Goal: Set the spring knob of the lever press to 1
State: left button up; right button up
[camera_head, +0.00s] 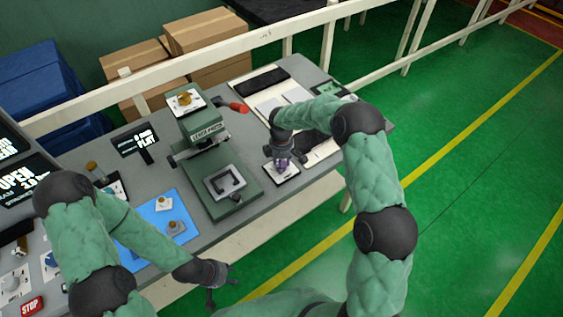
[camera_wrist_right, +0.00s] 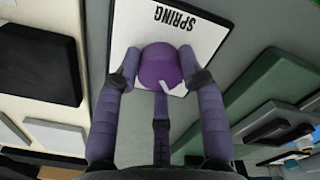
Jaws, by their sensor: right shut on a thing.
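The purple spring knob (camera_wrist_right: 160,66) sits on a white plate (camera_wrist_right: 205,38) marked SPRING, with a short white pointer line on it. My right gripper (camera_wrist_right: 157,72) has its purple fingers shut around the knob. In the head view my right gripper (camera_head: 282,158) points down over the white plate (camera_head: 288,172), beside the lever press. The scale numbers on the plate are hidden. The green lever press (camera_head: 207,140) with its red handle (camera_head: 238,107) stands left of it. My left gripper (camera_head: 214,286) is at the table's front edge, away from the press; its fingers look spread and empty.
A blue mat (camera_head: 150,228) with small clips lies left of the press. A dark tray (camera_head: 261,80) and pale panels lie behind the right gripper. Cardboard boxes (camera_head: 205,35) and a white rail stand behind the table. The green floor to the right is free.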

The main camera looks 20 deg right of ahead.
jog(key=shift+w+r+n+p, duration=0.15)
jog(key=shift+n+p, duration=0.25)
jog(key=shift+n, duration=1.7)
jog(key=o, duration=1.1)
jog(key=shift+a, duration=0.1)
jog(key=shift+c, duration=0.2)
jog(key=shift+o, duration=0.4)
notch_tip(320, 180, up, 12)
